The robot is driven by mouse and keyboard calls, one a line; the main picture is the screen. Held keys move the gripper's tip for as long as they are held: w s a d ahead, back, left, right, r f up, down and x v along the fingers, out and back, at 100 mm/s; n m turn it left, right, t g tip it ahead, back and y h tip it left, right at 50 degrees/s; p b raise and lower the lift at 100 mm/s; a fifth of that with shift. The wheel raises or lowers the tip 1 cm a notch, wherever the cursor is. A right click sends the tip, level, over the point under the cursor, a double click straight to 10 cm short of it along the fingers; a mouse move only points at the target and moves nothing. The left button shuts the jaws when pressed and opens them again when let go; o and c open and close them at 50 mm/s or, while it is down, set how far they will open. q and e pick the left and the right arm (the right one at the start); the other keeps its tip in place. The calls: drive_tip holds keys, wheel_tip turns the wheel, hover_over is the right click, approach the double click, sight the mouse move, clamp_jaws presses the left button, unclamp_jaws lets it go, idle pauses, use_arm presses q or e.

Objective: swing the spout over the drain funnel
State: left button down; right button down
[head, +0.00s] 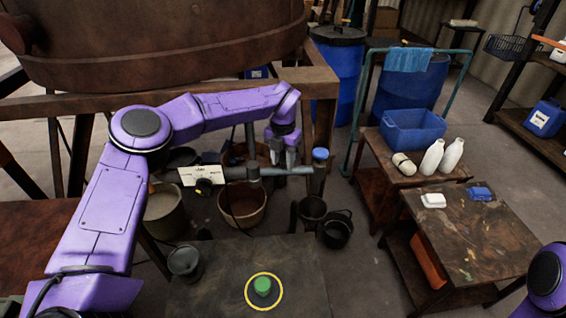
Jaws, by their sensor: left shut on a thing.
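The spout (298,170) is a grey horizontal pipe running right from an upright post below the big rusty vat. At its right end is a downward tube with a blue cap (320,154). My left gripper (285,164) reaches down onto the pipe and is shut on it, hiding part of it. A black open-topped vessel (312,210) is below the spout's right end; I cannot tell whether it is the drain funnel. A wide brown tub (243,205) is below the pipe, left of the gripper. My right gripper is out of view; only part of that arm shows.
A black handled pot (336,231) stands to the right. A dark bench with a green button (262,287) is in front.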

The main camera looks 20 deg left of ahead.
use_arm(q)
drive_tip(key=shift+w+a+r, duration=0.15)
drive_tip(key=shift+w+r, duration=0.2)
drive_tip(key=c, duration=0.7)
unclamp_jaws()
drive_tip(key=shift+f, duration=0.25)
